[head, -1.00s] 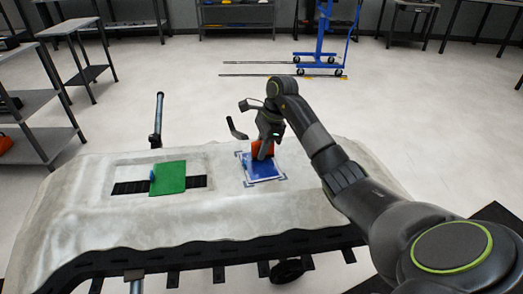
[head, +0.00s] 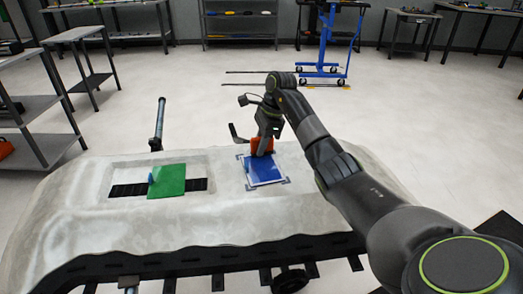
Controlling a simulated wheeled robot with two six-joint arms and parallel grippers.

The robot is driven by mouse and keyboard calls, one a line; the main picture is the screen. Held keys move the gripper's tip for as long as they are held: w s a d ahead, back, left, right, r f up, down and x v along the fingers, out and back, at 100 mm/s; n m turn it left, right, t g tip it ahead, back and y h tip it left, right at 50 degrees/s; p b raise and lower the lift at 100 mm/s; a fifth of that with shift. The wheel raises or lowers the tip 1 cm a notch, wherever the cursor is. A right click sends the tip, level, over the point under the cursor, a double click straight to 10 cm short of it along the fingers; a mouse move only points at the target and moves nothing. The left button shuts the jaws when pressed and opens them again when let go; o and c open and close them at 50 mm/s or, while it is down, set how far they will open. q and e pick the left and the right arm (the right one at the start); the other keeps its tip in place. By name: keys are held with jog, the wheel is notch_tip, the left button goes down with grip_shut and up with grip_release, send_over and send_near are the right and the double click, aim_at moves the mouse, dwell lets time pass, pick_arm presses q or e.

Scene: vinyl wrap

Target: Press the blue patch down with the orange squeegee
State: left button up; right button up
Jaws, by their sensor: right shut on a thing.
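The blue patch (head: 264,171) lies on the grey panel, inside dark corner marks, and looks slightly turned against them. My right gripper (head: 264,140) is shut on the orange squeegee (head: 260,146), above the patch's far edge. The squeegee's lower edge is at or just above the patch; I cannot tell if it touches. Part of the squeegee is hidden by the gripper. My left gripper is not in view.
The pale grey panel (head: 130,233) has a recess at left with a black slotted strip (head: 128,190) and a green sheet (head: 170,182) over it. A dark post (head: 157,125) stands behind. A blue lift (head: 322,68) and shelves are farther back.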

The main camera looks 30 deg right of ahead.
jog(key=shift+w, duration=0.1)
dwell(0.3)
jog(key=shift+r+p, duration=0.45)
jog(key=shift+r, duration=0.1)
jog(key=shift+r+p, duration=1.75)
jog(key=shift+r, duration=1.25)
jog(key=shift+r, duration=0.1)
notch_tip(320, 180, up, 8)
jog(key=p, duration=0.8)
